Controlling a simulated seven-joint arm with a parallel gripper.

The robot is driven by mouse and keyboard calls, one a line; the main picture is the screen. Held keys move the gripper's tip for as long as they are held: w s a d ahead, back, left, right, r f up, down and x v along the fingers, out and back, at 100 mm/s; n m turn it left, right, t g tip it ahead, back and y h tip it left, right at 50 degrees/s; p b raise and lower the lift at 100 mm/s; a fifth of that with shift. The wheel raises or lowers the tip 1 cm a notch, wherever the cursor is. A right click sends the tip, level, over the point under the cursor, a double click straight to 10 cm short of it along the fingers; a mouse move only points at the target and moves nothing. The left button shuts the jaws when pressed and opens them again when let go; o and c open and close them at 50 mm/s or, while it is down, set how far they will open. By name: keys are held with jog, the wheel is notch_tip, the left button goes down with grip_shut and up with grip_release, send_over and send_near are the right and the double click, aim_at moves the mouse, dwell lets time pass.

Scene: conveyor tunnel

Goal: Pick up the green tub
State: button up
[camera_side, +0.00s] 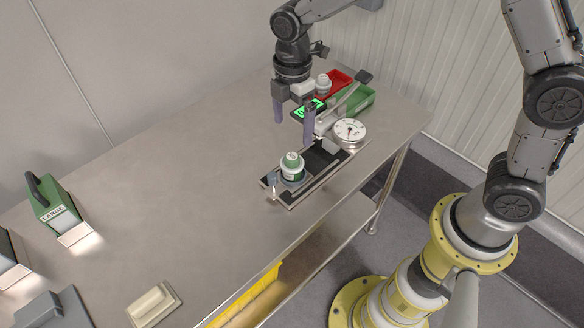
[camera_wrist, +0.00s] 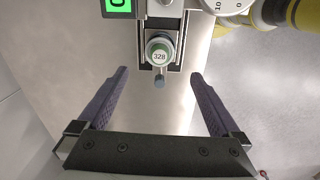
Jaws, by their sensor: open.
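The green tub (camera_side: 292,167) is a small round pot with a green lid and a white label band. It stands upright at the near end of the dark conveyor track (camera_side: 322,161). In the wrist view the tub (camera_wrist: 159,50) shows from above, with "328" on its pale top. My gripper (camera_side: 293,118) is open and empty, pointing down, above the table and apart from the tub, behind it in the side view. In the wrist view my gripper (camera_wrist: 159,74) has its two purple fingers spread wide, with the tub centred ahead of their tips.
A round dial (camera_side: 349,131) and a green-lit display (camera_side: 308,110) stand by the track's far end. A red tray (camera_side: 338,80), a green tray (camera_side: 358,101) and a white tub (camera_side: 323,83) are behind. A green LARGE box (camera_side: 56,208) stands left. The table middle is clear.

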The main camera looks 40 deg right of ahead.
aim_at(292, 156)
notch_tip(292, 156, down, 13)
jog(key=shift+a+f, duration=0.1)
dwell(0.5)
jog(key=c, duration=1.5)
jog(key=shift+r, duration=0.6)
notch_tip(292, 156, up, 2)
jog(key=shift+r, duration=0.2)
jog(key=s+d+r, duration=0.4)
jog(key=s+r, duration=0.5)
jog(key=s, duration=0.4)
jog(key=shift+s+r, duration=0.25)
jog(key=shift+r, duration=0.05)
